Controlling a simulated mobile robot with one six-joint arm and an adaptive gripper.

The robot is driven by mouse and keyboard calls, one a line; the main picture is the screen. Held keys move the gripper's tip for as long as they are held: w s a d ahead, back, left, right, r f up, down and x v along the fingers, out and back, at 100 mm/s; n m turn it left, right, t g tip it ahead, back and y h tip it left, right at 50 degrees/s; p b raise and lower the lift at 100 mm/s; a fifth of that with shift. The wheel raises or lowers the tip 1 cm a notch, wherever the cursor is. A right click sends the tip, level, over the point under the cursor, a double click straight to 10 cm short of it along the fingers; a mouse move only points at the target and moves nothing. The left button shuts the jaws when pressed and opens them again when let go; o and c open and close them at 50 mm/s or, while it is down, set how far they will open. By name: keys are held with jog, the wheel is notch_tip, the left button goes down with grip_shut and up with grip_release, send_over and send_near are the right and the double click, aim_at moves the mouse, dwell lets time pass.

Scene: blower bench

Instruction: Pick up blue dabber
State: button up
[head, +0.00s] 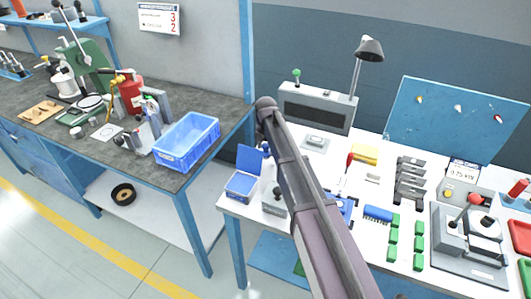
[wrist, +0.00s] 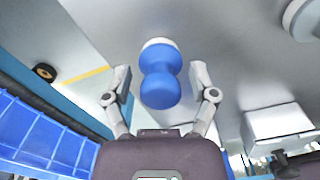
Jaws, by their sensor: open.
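The blue dabber (wrist: 160,80) shows in the wrist view as a rounded blue body with a narrow waist and a white end at the top. My gripper (wrist: 160,75) is open, with one finger on each side of the dabber. Gaps show between the dabber and both fingers, so they do not appear to touch it. In the head view, a small blue top (head: 265,147) above a white body shows just left of my arm and may be this dabber. My arm hides the gripper's fingers there.
A blue lidded box (head: 243,186) and a grey block with a black knob (head: 275,203) stand close by on the white table. A large blue crate (head: 187,141) sits on the dark bench to the left. Blue ribbed wall (wrist: 40,140) shows at the wrist view's lower left.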

aim_at(266, 144)
dwell(0.3)
grip_shut()
jog(key=shift+r, duration=0.15)
dwell(0.3)
notch_tip(266, 144, up, 10)
jog(key=p, duration=1)
dwell(0.4)
jog(key=c, duration=0.5)
grip_release()
jog(key=c, duration=0.5)
